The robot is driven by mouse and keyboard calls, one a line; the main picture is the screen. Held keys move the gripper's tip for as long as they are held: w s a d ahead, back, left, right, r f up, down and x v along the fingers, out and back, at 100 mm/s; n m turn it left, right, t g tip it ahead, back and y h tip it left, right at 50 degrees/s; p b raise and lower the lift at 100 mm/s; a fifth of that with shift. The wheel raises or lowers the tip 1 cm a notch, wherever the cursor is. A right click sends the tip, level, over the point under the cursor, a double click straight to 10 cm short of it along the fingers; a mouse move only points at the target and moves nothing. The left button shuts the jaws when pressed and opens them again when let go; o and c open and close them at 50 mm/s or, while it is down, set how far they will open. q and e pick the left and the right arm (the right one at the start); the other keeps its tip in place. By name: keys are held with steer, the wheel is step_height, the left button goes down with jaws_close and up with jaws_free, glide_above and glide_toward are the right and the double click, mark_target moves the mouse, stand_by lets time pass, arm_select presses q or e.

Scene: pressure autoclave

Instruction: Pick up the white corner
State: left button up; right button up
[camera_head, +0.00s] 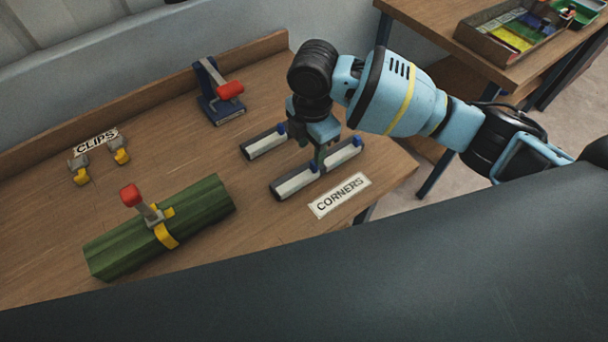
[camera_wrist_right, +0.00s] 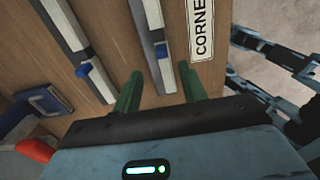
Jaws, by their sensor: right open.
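The white corners are long pale strips with dark edges and blue knobs, lying on the wooden bench beside the CORNERS label. The front row shows as a white corner (camera_head: 297,181) and a second piece (camera_head: 343,153); a farther white corner (camera_head: 263,144) lies behind. My right gripper (camera_head: 318,150) is open and low over the front row, partly hiding it. In the right wrist view its green fingers (camera_wrist_right: 160,88) stand on either side of one white corner (camera_wrist_right: 150,18), with its blue knob ahead between them. I see no contact. My left gripper is not in view.
The CORNERS label (camera_head: 340,195) lies near the bench's right edge. A green ribbed block (camera_head: 200,205) with a red-handled clamp lies front left. A blue stand with a red handle (camera_head: 230,90) is at the back. Yellow clips (camera_head: 80,172) lie left. Another table (camera_head: 420,22) stands right.

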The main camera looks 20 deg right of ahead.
mark_target(301, 180)
steer(key=shift+s+d+f, duration=0.1)
steer(key=shift+d+f, duration=0.05)
steer(key=shift+f, duration=1.15)
steer(key=shift+d+f, duration=0.1)
steer(key=shift+f, duration=1.15)
jaws_close()
